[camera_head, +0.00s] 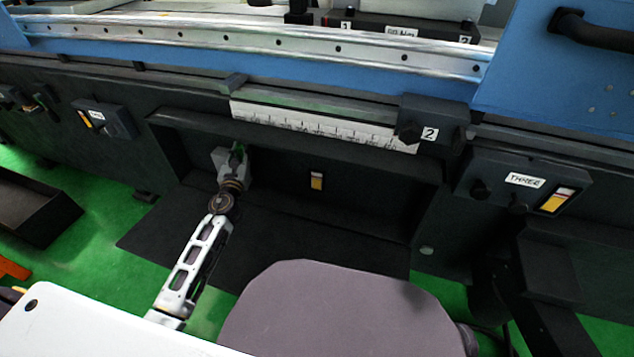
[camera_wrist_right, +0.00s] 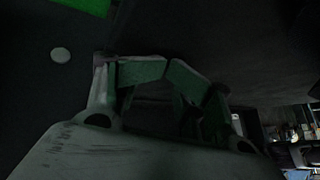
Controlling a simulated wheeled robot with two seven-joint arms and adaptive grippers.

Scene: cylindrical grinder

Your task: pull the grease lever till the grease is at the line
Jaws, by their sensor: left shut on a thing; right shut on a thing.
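My left gripper (camera_head: 238,153) is in the dark recess at the middle of the machine, shut on what appears to be the grease lever, which it mostly hides.
A dark box labelled THREE (camera_head: 525,180), with knobs and its own yellow window, is at the right. Another labelled box (camera_head: 105,120) with a yellow window is at the left. A white scale strip (camera_head: 320,127) runs above the recess. A dark tray (camera_head: 35,210) is at the far left.

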